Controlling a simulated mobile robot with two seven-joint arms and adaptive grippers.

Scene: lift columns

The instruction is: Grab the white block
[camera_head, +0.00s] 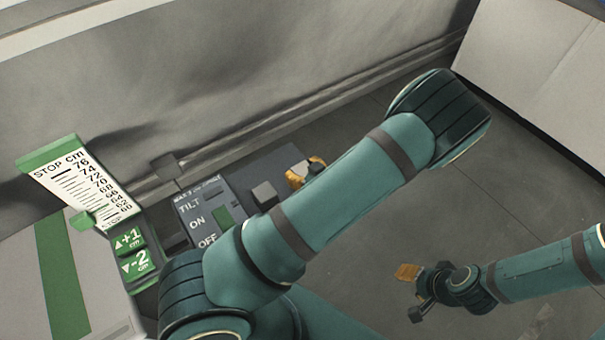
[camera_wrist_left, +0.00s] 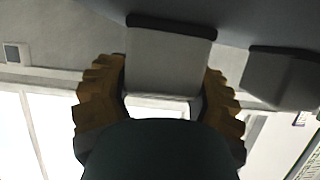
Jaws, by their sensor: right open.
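The white block (camera_wrist_left: 168,62) is between the two orange fingers of my left gripper (camera_wrist_left: 163,98) in the left wrist view. Its top end meets a dark slot in a grey surface. The fingers lie close along both its sides with no clear gap, but I cannot tell if they press on it. In the head view my left gripper (camera_head: 306,172) is at the grey panel, partly hidden by my own arm. My right gripper (camera_head: 415,291) is open and empty, low on the right above the floor.
A grey block (camera_head: 264,195) sits beside the left gripper and also shows in the left wrist view (camera_wrist_left: 280,78). A TILT ON/OFF panel (camera_head: 196,208), green buttons (camera_head: 133,250) and a height scale (camera_head: 82,180) stand left. The floor at right is clear.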

